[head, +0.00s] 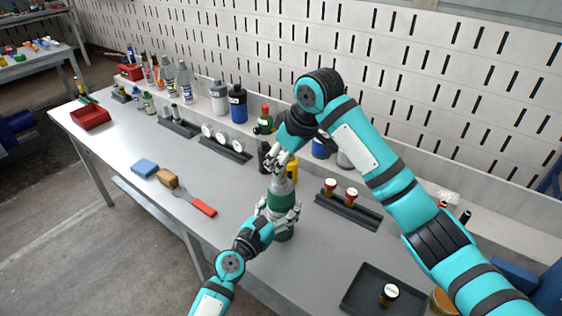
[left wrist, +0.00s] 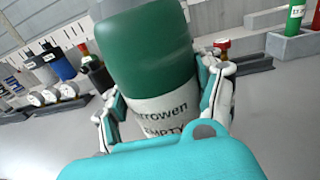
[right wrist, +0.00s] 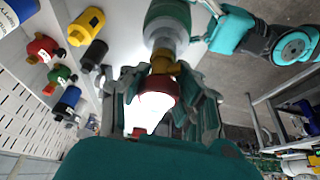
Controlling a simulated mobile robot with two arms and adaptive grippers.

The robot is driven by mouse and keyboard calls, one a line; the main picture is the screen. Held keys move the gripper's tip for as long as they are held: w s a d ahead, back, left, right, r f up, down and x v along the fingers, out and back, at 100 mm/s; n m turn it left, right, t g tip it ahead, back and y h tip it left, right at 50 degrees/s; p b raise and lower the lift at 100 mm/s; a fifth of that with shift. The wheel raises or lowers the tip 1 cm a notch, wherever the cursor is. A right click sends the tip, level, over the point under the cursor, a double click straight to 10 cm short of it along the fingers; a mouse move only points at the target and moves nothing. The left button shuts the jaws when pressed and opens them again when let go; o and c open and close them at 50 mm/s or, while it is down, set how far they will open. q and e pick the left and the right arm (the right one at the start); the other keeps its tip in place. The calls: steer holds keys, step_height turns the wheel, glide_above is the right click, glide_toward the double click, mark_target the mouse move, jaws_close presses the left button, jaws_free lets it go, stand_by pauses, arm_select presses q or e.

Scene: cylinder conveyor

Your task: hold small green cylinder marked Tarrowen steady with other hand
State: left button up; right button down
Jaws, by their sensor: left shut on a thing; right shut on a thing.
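The small green cylinder (head: 282,200) stands upright on the bench, with a grey shoulder on top. In the left wrist view the cylinder (left wrist: 150,60) shows a white label reading "...rrowen" and "EMPTY". My left gripper (head: 277,213) is shut around its lower body, fingers on both sides; it also shows in the left wrist view (left wrist: 165,112). My right gripper (head: 278,165) is above the cylinder's top. In the right wrist view my right gripper (right wrist: 163,95) is shut on a red and white fitting (right wrist: 155,95), with a brass part (right wrist: 163,62) between it and the cylinder's top.
A dark rack (head: 348,210) with two red-and-white fittings stands to the right. A black tray (head: 365,300) holds a dark, white-topped piece (head: 389,294). Gauge holders (head: 225,150) and several bottles line the back.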

steer(key=c, duration=0.9)
jaws_free()
steer(key=shift+m, duration=0.3)
steer(key=shift+c, duration=0.2)
steer(key=v, duration=1.2)
steer(key=shift+a, duration=0.1)
arm_select(q)
steer(key=o, duration=1.4)
steer(key=shift+s, duration=0.1)
